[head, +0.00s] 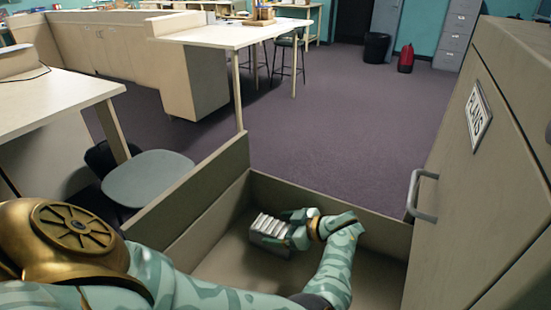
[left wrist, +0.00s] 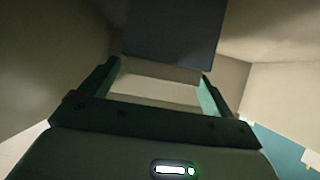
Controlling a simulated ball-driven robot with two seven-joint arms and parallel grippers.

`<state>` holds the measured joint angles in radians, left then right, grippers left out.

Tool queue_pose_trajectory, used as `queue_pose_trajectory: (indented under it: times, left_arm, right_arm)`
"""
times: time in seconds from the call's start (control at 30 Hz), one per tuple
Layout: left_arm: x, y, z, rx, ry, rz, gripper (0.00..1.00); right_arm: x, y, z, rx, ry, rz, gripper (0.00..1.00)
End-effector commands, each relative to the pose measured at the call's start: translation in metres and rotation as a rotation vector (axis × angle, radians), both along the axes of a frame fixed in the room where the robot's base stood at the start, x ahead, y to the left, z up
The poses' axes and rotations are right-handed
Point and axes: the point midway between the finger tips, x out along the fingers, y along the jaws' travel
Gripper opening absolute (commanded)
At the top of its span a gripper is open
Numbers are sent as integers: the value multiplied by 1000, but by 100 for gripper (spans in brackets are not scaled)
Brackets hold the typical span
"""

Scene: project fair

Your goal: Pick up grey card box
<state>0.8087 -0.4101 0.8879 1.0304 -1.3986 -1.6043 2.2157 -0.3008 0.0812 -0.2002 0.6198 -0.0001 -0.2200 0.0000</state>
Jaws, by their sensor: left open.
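The grey card box (head: 268,242), small with pale ridges along its top, is in the open drawer (head: 205,208), near its middle. My left gripper (head: 291,229) reaches into the drawer at the box's right side and partly covers it. In the left wrist view, my left gripper (left wrist: 161,74) is open with its two fingers apart. A dark grey flat face, likely the box (left wrist: 172,32), shows just beyond the fingertips. I cannot tell whether the fingers touch it. My right gripper is not in view.
The drawer's walls stand close around my left gripper. A cabinet front (head: 475,190) with a handle and a "PLANS" label rises at the right. A grey stool (head: 148,178) and a pale table (head: 45,105) are at the left. Open carpet (head: 330,130) lies beyond the drawer.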

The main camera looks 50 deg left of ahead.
Motion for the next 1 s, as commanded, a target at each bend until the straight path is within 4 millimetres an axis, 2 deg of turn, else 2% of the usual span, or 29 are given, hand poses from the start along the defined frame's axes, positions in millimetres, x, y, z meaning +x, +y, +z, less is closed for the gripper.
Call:
queue_pose_trajectory:
  times: [0.03,0.13,0.4,0.47,0.6,0.63,0.9,1.0]
  left_arm:
    - [-3,7,-9,1,2,3,88]
    - [-6,17,-14,0,1,2,88]
    - [-7,21,-13,0,0,-1,88]
    - [-7,21,-13,0,0,-1,74]
    - [-7,21,-13,0,0,-1,35]
    - [-7,21,-13,0,0,-1,29]
    - [-7,21,-12,1,0,-1,29]
    - [-6,21,-4,1,-3,-1,29]
  right_arm:
    - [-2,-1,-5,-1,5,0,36]
    - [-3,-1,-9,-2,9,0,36]
    - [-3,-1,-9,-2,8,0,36]
    - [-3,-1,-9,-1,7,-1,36]
    - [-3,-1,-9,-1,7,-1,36]
    - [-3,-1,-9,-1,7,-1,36]
    - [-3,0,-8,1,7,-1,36]
    - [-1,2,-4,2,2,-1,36]
